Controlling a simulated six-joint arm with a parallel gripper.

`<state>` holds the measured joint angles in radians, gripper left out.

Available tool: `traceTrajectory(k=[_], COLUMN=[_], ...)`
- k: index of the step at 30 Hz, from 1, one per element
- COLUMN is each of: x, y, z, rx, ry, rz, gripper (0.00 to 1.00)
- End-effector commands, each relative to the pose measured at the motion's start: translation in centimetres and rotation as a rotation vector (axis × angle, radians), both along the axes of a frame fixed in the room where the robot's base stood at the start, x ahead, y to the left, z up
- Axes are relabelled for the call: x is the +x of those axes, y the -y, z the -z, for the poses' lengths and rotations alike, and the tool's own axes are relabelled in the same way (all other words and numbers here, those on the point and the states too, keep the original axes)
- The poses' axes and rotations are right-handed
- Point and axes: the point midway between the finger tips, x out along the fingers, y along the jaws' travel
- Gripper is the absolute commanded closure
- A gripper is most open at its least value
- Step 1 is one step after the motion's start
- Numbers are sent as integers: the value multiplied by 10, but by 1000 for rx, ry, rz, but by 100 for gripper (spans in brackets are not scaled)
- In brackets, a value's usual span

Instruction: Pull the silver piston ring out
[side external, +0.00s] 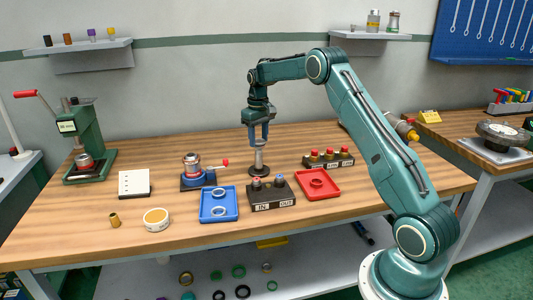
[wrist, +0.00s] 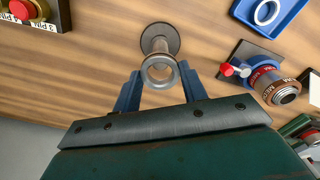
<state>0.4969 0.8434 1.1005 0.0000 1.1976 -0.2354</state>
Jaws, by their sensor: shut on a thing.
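My gripper (side external: 258,143) points straight down over the middle of the bench, its blue fingers closed at the top of a silver upright post (side external: 259,157) on a round dark base. In the wrist view, a hollow silver ring-shaped end (wrist: 160,72) sits between the two fingers of my gripper (wrist: 160,76), and they are shut on it. The post (wrist: 160,42) runs down from it to the dark round base. I cannot tell whether the silver ring is a separate piece or still seated on the post.
A blue tray (side external: 234,214) with pale rings lies in front, left of a dark IN/OUT block (side external: 271,203). A red tray (side external: 333,190) is to the right. A button box (side external: 331,162) sits behind the red tray.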

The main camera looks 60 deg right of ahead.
Motion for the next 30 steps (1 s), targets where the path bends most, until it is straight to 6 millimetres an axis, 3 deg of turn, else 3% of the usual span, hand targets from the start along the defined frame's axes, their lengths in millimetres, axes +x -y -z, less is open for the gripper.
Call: traceTrajectory(k=[13,30], x=[0,0], y=[0,-7], z=[-15,-14], rx=[0,0], ry=[1,0], rz=[0,-9], gripper=[85,85])
